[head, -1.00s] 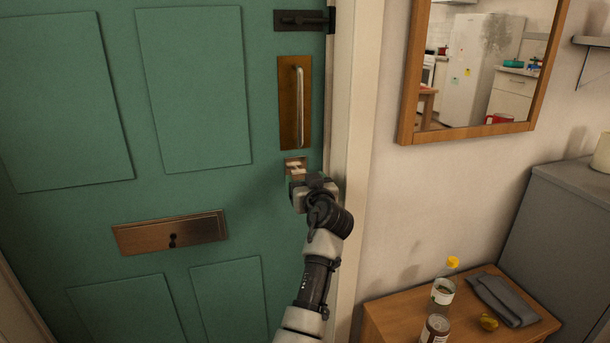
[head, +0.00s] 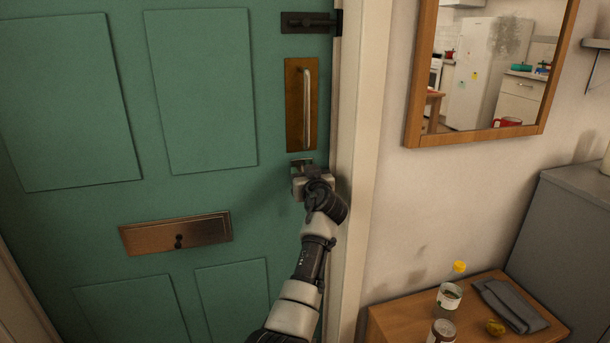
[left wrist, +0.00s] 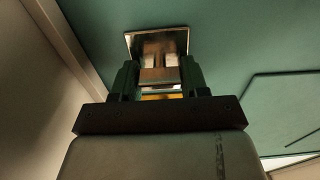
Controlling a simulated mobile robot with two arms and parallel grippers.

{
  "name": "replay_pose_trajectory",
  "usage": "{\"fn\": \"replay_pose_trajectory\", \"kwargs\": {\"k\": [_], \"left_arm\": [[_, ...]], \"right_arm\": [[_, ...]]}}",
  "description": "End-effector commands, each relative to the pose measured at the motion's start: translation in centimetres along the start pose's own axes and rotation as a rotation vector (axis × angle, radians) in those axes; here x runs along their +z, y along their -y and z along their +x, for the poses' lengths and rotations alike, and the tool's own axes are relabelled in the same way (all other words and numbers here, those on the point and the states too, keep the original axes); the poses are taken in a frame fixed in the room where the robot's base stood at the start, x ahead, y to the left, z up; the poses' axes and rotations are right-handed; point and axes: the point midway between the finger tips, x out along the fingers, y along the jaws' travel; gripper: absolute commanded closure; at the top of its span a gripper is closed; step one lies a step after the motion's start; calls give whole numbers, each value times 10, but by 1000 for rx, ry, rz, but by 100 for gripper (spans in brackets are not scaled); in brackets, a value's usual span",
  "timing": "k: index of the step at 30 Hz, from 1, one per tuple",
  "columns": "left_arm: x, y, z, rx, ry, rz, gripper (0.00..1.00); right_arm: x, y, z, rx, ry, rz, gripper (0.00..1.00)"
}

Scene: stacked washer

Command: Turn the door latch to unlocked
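The door latch sits on a small brass plate (head: 301,162) on the green door, below the pull handle; my left gripper (head: 302,171) covers most of it in the head view. In the left wrist view, the shiny plate (left wrist: 157,40) lies straight ahead, with the brass latch piece (left wrist: 159,75) in front of it. The dark fingers of my left gripper (left wrist: 159,78) are apart, one on each side of this piece. I cannot tell whether they press on it. Pale patches beside the piece may be fingertips or reflections. My right gripper is not in view.
The white door frame (head: 358,150) is close on the right. A small wooden table (head: 395,322) holds bottles and a cloth.

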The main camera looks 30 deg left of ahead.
Motion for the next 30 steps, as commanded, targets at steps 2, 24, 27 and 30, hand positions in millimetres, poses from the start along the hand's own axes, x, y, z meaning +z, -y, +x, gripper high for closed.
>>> {"fn": "replay_pose_trajectory", "kwargs": {"k": [2, 24, 27, 30], "left_arm": [[0, 0, 0, 0, 0, 0, 79], [-1, -1, 0, 0, 0, 369, 79], [-1, -2, 0, 1, -1, 465, 79], [-1, -2, 0, 1, 0, 559, 79]], "right_arm": [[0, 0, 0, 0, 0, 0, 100], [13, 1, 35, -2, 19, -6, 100], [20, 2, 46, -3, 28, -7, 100], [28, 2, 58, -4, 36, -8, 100]]}}
